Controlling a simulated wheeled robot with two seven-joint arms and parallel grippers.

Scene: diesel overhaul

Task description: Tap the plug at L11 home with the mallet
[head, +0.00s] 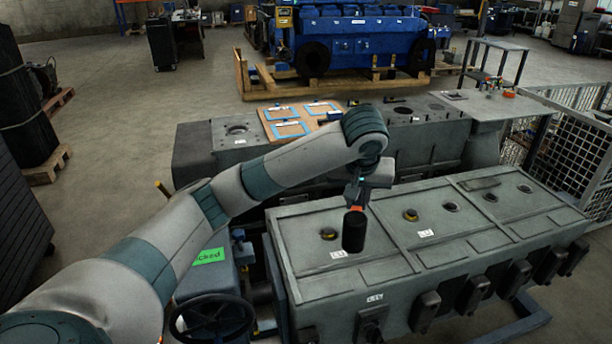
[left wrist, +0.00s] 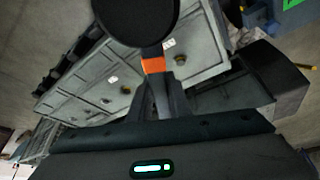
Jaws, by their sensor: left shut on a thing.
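My left gripper (head: 358,192) is shut on the mallet, whose black head (head: 354,232) hangs over the grey engine block (head: 300,262). In the left wrist view the fingers (left wrist: 165,95) close around the mallet's handle near an orange band (left wrist: 153,65), with its black head (left wrist: 135,12) at the top edge. On the block's top, one brass-coloured plug (head: 328,233) sits left of the mallet and another (head: 410,214) sits to its right. Both are apart from the mallet. The white labels are too small to read surely, so I cannot tell which is L11. My right gripper is out of view.
Open dark holes (head: 450,207) lie farther right on the block's top. A handwheel (head: 212,318) and a green sign (head: 208,256) stand at the front left. A mesh fence (head: 570,150) is at right.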

